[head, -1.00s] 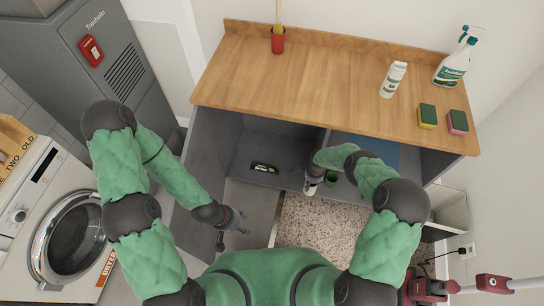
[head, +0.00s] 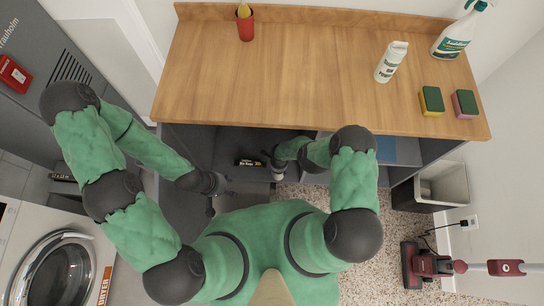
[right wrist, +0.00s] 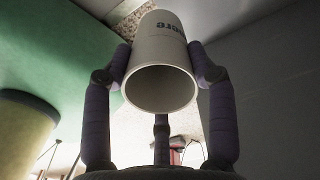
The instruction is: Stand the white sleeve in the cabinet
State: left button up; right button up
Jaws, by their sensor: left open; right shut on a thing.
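The white sleeve (right wrist: 160,88) is a hollow, off-white cylinder with dark lettering, its open end facing the camera in the right wrist view. My right gripper (right wrist: 160,70) has its fingers shut around it. In the head view the sleeve (head: 278,175) shows small at the end of my right arm, in front of the open cabinet (head: 200,150), beside a black labelled pack on the cabinet floor. The cabinet is grey inside, under a wooden top. My left gripper (head: 218,188) is open and empty at the cabinet's left front.
The black pack (head: 248,162) lies inside the cabinet's left bay. A blue panel (head: 405,151) is in the right bay. A red cup, white bottle, spray bottle and two sponges stand on the wooden top (head: 280,70). A bin (head: 440,185) stands at right.

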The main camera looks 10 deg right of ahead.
jog(key=w+f+b, duration=0.6)
jog(key=f+b, duration=0.1)
jog(key=w+d+f+b, duration=0.1)
jog(key=w+f+b, duration=0.2)
jog(key=f, duration=0.1)
jog(key=shift+w+f, duration=0.2)
jog(key=shift+w, duration=0.15)
jog(key=shift+r, duration=0.1)
jog(key=o, duration=1.2)
jog(key=shift+o, duration=0.2)
notch_tip(320, 180, up, 8)
jog(key=p, duration=0.4)
jog(key=shift+f+p, duration=0.25)
jog(key=shift+p, duration=0.05)
